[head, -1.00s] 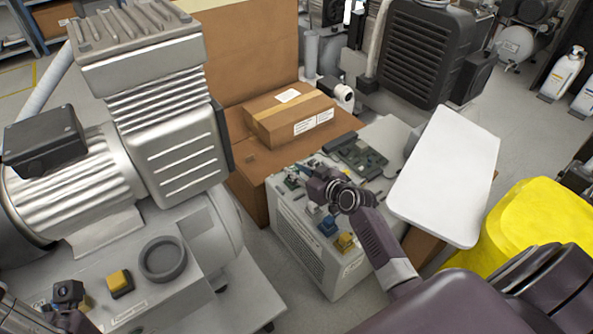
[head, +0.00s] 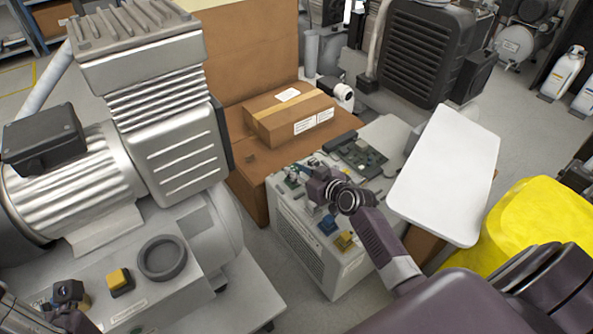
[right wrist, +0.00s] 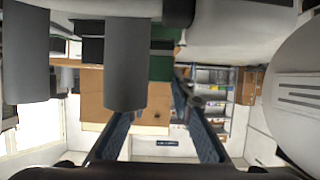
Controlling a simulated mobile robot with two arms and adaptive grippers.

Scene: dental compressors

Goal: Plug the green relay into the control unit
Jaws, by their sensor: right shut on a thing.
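The control unit (head: 293,235) is a light grey, vented box with relays and parts on its top. My right gripper (head: 313,183) is low over the top's left part in the head view. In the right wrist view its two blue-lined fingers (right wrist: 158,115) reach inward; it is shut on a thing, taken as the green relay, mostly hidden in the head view. A green block (right wrist: 160,67) shows beyond the fingertips, partly behind a grey cylinder. Whether it touches a socket cannot be told. My left gripper (head: 75,322) is cut off at the lower left, its jaws unclear.
A blue part (head: 327,225) and a yellow part (head: 345,240) stand at the unit's front. A circuit board (head: 362,156) lies behind the gripper. A cardboard box (head: 290,117) sits on the brown bench. A white panel (head: 445,175) is right; a large compressor (head: 165,130) fills the left.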

